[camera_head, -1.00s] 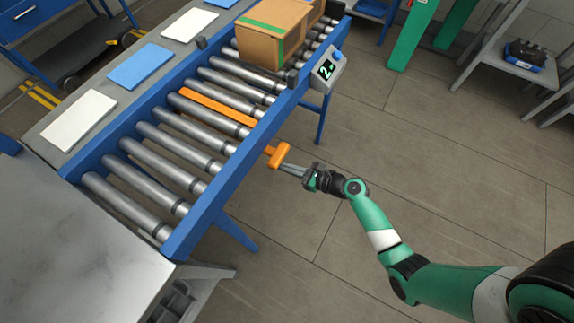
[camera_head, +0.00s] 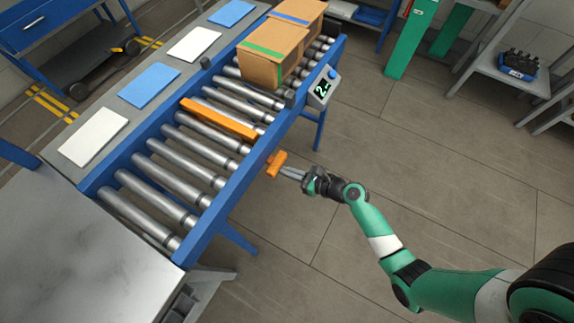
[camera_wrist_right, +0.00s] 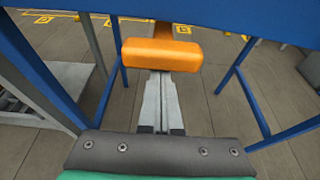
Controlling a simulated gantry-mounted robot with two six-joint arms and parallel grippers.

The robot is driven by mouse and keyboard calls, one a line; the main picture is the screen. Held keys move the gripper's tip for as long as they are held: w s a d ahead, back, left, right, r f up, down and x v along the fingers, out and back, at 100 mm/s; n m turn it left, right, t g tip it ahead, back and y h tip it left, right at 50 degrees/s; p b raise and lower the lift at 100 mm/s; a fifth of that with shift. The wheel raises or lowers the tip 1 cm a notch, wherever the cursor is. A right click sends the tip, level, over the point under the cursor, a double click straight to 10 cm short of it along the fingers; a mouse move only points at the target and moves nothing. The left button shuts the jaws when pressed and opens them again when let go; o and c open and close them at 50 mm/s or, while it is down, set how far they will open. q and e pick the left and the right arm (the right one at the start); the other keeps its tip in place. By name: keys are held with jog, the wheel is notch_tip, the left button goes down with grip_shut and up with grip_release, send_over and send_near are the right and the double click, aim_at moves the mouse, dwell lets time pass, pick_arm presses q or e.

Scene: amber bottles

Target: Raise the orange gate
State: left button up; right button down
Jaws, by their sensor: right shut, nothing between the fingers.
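The orange gate (camera_head: 218,118) is a bar lying across the conveyor, standing a little above the rollers. Its orange handle (camera_head: 276,163) sticks out past the blue side rail on the near side. In the right wrist view the handle (camera_wrist_right: 162,53) spans the top middle and hides my fingertips. My right gripper (camera_head: 290,173) is shut and empty, with its tips at the handle; the fingers (camera_wrist_right: 163,95) run under it. I cannot tell whether they touch. My left gripper is not in view.
Two cardboard boxes (camera_head: 272,58) stand on the rollers beyond the gate. A small display (camera_head: 322,88) showing a 2 with a blue knob is on the rail. Blue and white sheets lie on the far ledge (camera_head: 180,65). The floor right of the conveyor is clear around my arm.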

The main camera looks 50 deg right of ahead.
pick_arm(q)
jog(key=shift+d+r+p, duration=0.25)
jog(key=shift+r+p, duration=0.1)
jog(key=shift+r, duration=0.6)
pick_arm(e)
jog(key=shift+d+r, duration=0.1)
jog(key=shift+r, duration=0.65)
pick_arm(q)
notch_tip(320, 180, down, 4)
jog(key=b, duration=0.4)
pick_arm(e)
notch_tip(320, 180, down, 6)
jog(key=r, duration=0.1)
pick_arm(q)
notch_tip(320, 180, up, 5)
jog(key=p, duration=0.5)
pick_arm(e)
jog(key=v, duration=1)
jog(key=shift+r, duration=0.25)
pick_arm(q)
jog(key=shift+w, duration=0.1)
